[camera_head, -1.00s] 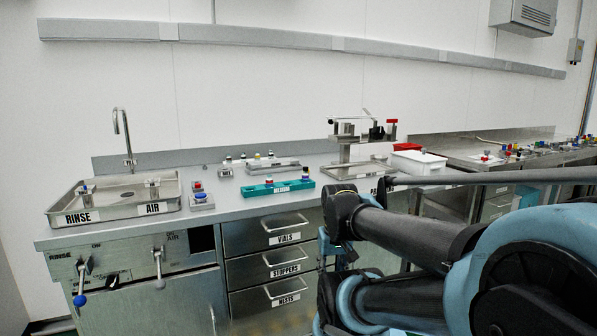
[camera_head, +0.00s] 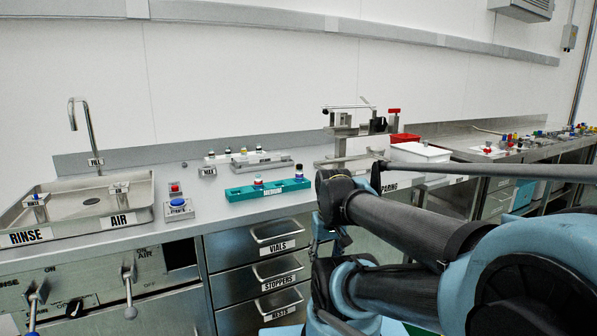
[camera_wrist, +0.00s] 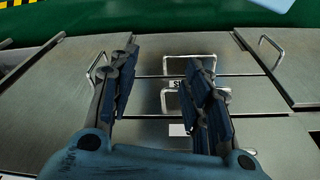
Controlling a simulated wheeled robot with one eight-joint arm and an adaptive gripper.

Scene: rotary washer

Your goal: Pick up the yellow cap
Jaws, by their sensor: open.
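I cannot make out a yellow cap for certain in either view. Small coloured pieces (camera_head: 515,140) lie on the far right bench, too small to tell apart. My gripper (camera_wrist: 163,58) is open and empty in the wrist view, with its two dark blue fingers spread in front of steel drawer fronts. Nothing is between the fingers. In the head view my arm covers the lower right, and I cannot make out the fingers there.
A teal rack (camera_head: 245,193) holds two capped vials on the near bench. A grey rack (camera_head: 262,165) is behind. A white box (camera_head: 420,153) and a red bin (camera_head: 404,138) stand right.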

